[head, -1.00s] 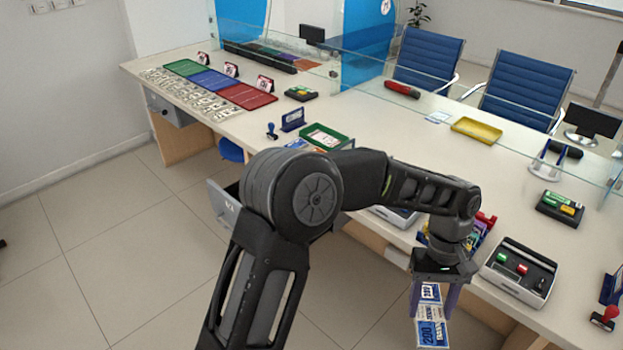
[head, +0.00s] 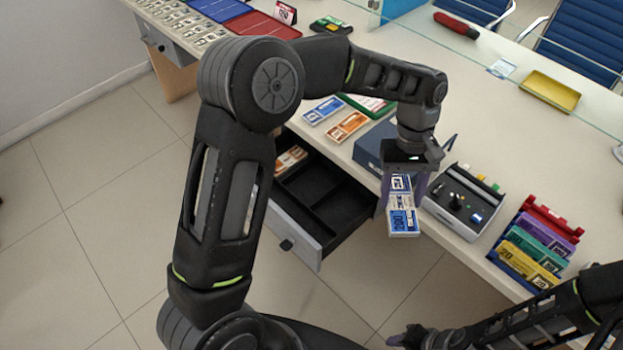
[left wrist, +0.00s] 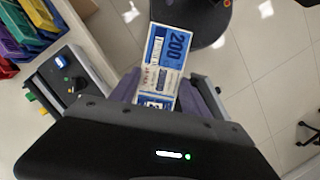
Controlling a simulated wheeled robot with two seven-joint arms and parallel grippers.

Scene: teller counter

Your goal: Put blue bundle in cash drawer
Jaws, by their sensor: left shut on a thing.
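The blue bundle (head: 403,222), marked 200 with a white band, is held in my left gripper (head: 403,203) off the counter's front edge. In the left wrist view the blue bundle (left wrist: 165,55) sticks out from between the purple fingers. The cash drawer (head: 340,240) stands open below the counter, to the left of the held bundle. It has black compartments, and an orange bundle (head: 289,160) lies in a back left one. My right gripper (head: 405,338) shows in part at the bottom; its jaw opening is unclear.
Another blue bundle (head: 323,111) and an orange bundle (head: 347,127) lie on the counter behind the drawer. A dark blue box (head: 372,150), a grey device (head: 462,205) and a rack of coloured bundles (head: 535,245) stand along the front edge. A yellow tray (head: 550,91) lies farther back.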

